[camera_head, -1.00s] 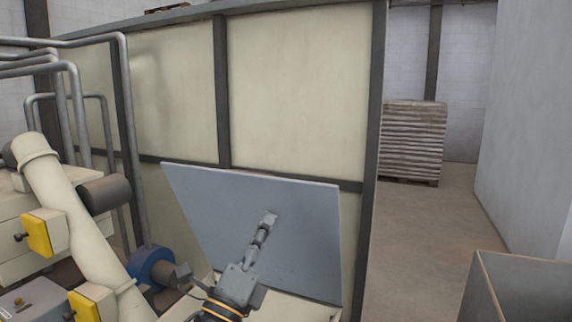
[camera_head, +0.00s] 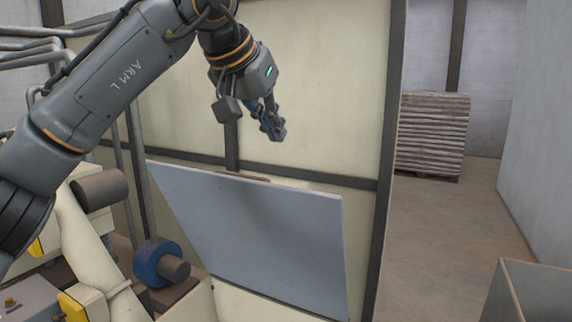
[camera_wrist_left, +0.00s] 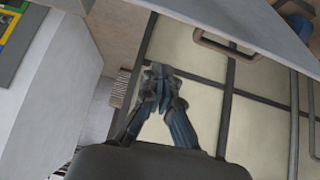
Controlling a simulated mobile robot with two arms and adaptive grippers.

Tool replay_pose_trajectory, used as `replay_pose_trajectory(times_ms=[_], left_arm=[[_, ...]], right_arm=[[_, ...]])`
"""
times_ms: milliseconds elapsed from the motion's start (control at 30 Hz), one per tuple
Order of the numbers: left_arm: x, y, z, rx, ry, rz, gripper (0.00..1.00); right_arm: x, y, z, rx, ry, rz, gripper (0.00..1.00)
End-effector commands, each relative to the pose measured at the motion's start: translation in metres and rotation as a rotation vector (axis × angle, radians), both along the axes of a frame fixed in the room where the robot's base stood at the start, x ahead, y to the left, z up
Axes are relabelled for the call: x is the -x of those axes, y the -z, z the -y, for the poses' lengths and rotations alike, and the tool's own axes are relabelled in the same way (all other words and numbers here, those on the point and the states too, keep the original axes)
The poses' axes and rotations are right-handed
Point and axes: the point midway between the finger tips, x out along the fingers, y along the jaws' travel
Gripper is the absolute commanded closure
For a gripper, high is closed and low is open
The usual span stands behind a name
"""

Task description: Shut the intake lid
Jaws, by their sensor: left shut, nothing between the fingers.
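The intake lid (camera_head: 255,235) is a flat grey-blue panel standing open, tilted up in front of the cream wall. It rises from the cream intake box (camera_head: 265,306) at the bottom of the head view. My left gripper (camera_head: 277,136) is shut and empty, pointing down above and behind the lid's top edge, apart from it. In the left wrist view my fingers (camera_wrist_left: 158,72) are together against the cream panels. A grey plate edge, likely the lid (camera_wrist_left: 265,25), crosses the top right there. My right gripper is not in view.
A cream panelled wall (camera_head: 320,90) with dark posts stands close behind the lid. Pipes, a blue motor (camera_head: 152,265) and a cream duct (camera_head: 85,245) crowd the left. A grey bin (camera_head: 535,290) stands at lower right. The floor (camera_head: 430,225) between is clear.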

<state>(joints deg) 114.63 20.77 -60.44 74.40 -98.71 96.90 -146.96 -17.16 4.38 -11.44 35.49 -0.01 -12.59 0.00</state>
Motion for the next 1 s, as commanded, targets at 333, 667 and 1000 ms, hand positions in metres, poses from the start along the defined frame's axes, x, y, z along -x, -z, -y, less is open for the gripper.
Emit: replay_pose_trajectory(times_ms=[333,667,1000], left_arm=[[-0.023,0.022,0.000,-0.043,-0.013,0.009,1.00],[-0.054,0.071,0.012,-0.040,-0.011,0.012,1.00],[-0.027,0.082,0.002,-0.038,-0.012,0.011,1.00]], right_arm=[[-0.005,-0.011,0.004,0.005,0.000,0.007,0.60],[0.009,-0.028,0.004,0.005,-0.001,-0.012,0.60],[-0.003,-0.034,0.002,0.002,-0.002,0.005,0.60]])
